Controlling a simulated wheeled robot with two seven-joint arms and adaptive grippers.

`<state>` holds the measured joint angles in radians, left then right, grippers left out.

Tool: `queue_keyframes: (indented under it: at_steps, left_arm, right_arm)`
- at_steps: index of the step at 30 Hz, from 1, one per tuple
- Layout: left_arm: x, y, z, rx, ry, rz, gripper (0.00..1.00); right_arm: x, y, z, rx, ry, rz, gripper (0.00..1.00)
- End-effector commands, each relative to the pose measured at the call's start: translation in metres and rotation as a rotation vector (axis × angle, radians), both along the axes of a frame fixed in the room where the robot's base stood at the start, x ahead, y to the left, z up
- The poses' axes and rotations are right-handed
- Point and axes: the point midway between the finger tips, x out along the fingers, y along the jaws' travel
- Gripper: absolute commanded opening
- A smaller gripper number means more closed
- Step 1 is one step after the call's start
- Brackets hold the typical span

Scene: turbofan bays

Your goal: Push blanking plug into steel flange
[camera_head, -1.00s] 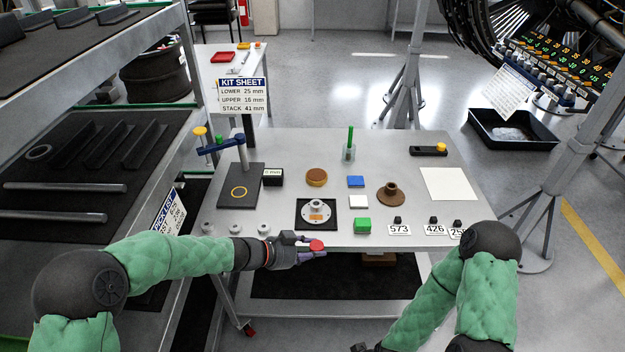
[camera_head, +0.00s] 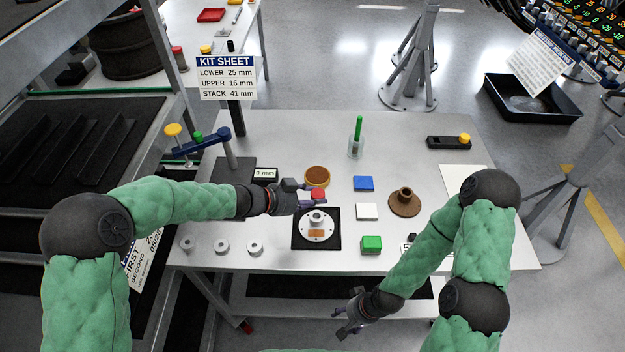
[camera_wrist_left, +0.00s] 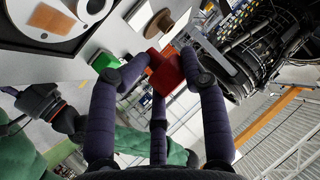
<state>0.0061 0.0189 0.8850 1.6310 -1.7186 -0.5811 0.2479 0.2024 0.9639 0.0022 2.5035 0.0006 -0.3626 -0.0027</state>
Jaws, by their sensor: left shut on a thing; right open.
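My left gripper (camera_head: 312,195) is shut on a red plug (camera_head: 317,193), held above the table near the far edge of the steel flange. In the left wrist view the red plug (camera_wrist_left: 166,72) sits between the fingertips. The plug looks apart from the hub. My right gripper (camera_head: 347,320) is open and empty in front of the table's near edge.
A brown-topped round pot (camera_head: 317,177), blue block (camera_head: 363,184), white block (camera_head: 367,211), green block (camera_head: 371,244) and brown flanged part (camera_head: 404,203) stand around the flange. A blue-armed stand (camera_head: 228,150) is at the left.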

Motion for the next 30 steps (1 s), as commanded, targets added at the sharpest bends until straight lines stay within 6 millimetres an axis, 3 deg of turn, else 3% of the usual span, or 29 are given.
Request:
queue_keyframes:
  at_steps: [8,24,30]
  left_arm:
    - [0.0,0.0,-0.01,0.0,0.0,0.0,0.09]
    - [0.0,0.0,-0.055,0.0,-0.001,0.0,0.09]
    - [0.0,0.0,-0.058,0.0,0.0,0.0,0.09]
  right_arm:
    - [0.0,0.0,-0.011,0.0,0.001,0.0,0.62]
    - [0.0,0.0,-0.059,0.0,0.0,0.0,0.62]
    - [0.0,0.0,-0.063,0.0,0.0,0.0,0.62]
